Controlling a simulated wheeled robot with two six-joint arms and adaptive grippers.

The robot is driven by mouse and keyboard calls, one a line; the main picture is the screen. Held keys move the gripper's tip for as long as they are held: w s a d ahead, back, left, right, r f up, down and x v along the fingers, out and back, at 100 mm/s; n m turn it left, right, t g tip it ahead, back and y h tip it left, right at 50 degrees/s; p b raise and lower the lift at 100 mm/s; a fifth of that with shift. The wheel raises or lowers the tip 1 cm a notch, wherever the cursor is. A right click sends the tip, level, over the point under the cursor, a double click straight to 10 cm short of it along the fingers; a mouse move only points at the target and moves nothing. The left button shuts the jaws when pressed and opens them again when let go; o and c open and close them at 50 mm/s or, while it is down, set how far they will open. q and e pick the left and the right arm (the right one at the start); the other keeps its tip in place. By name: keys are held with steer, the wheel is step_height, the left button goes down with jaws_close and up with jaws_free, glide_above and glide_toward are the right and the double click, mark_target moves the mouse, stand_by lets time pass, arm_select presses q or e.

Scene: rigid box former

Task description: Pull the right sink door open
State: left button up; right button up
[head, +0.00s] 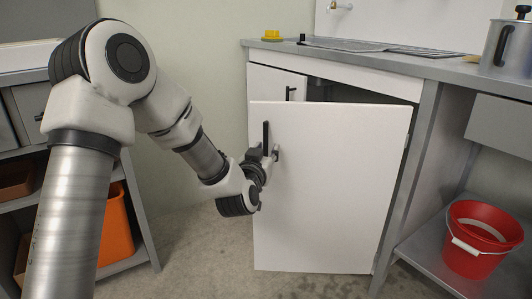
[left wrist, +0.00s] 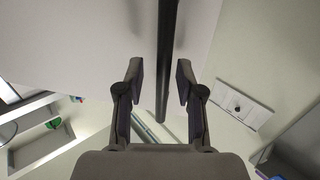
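The right sink door (head: 330,190) is a white panel hinged at its right side. It stands ajar, its left edge swung out, with a dark gap above it. Its black vertical bar handle (head: 266,138) is near the left edge. My left gripper (head: 268,157) is at the handle's lower part. In the left wrist view, the fingers of my left gripper (left wrist: 160,75) are apart, and the handle (left wrist: 168,40) runs between them, nearer the right finger. A gap shows at the left finger; contact at the right one is unclear. My right gripper is out of view.
The left sink door (head: 278,87) is behind the open one. A red bucket (head: 470,262) stands on a low shelf at right, and a pot (head: 508,48) on the counter. A shelf unit with an orange bin (head: 116,228) is at left. The floor (head: 205,260) between is clear.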

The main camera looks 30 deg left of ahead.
arm_select(q)
steer(key=shift+s+a, duration=0.1)
jaws_close()
steer(key=shift+s+d, duration=0.2)
steer(key=shift+d, duration=0.05)
